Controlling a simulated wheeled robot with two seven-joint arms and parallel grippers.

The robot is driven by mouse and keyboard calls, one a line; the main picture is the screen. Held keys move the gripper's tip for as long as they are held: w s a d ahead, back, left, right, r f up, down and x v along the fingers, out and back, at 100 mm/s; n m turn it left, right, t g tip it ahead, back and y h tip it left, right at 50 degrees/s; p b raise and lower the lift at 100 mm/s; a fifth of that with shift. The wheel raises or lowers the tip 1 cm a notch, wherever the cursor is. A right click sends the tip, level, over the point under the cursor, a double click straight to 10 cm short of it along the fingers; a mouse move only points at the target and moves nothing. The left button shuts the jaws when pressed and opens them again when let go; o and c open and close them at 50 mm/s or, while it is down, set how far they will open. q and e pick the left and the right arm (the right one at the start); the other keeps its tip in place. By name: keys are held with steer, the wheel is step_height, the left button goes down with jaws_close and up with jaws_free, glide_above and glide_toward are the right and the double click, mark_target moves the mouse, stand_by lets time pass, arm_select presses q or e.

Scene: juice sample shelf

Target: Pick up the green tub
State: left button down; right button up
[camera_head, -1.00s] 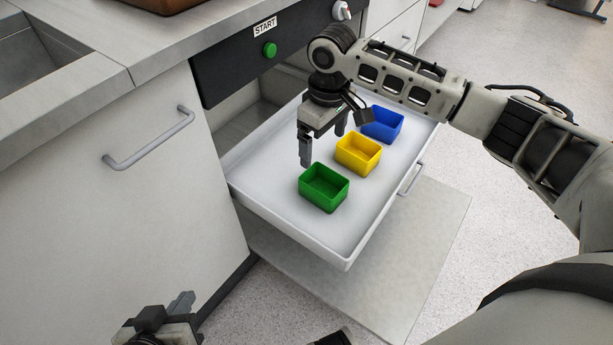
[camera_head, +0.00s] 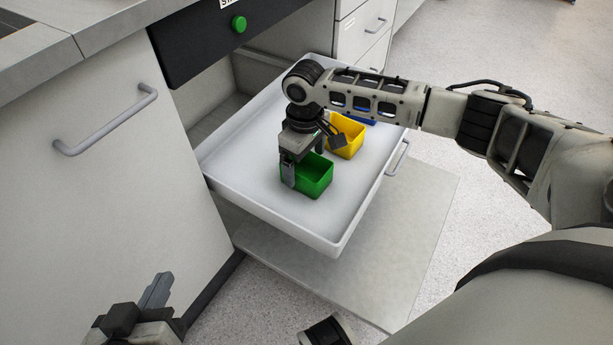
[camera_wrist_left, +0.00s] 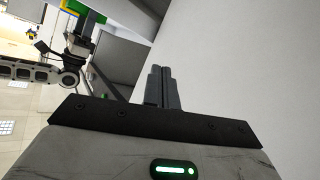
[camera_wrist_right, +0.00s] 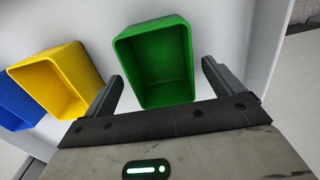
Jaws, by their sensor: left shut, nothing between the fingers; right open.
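The green tub (camera_head: 318,180) is an open-topped box standing in the pulled-out white drawer. My right gripper (camera_head: 304,172) is over its far-left side in the head view, pointing down. In the right wrist view the green tub (camera_wrist_right: 157,65) lies ahead of and between the two fingers of the open right gripper (camera_wrist_right: 160,85), with gaps showing on both sides. Part of the tub's rim is hidden by the gripper in the head view. My left gripper (camera_head: 158,292) is shut and empty, low at the front left, in front of the cabinet; its closed fingers show in the left wrist view (camera_wrist_left: 163,88).
The yellow tub (camera_head: 347,136) stands just behind the green one, and the blue tub (camera_head: 365,117) behind that, mostly hidden by my right arm. A green button (camera_head: 239,24) is on the dark panel.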

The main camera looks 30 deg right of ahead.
mark_target(305, 170)
step_height(305, 170, down, 3)
steer(key=shift+f+b, duration=0.1)
steer(key=shift+b, duration=0.45)
arm_select(q)
steer(key=shift+s+d+r+t+h, duration=0.15)
steer(key=shift+r+t+h, duration=0.05)
steer(key=shift+r, duration=0.2)
steer(key=shift+s+d+r+t+h, duration=0.1)
steer(key=shift+d+r+t+h, duration=0.1)
steer(key=shift+r, duration=0.2)
arm_select(e)
steer(key=c, duration=1.1)
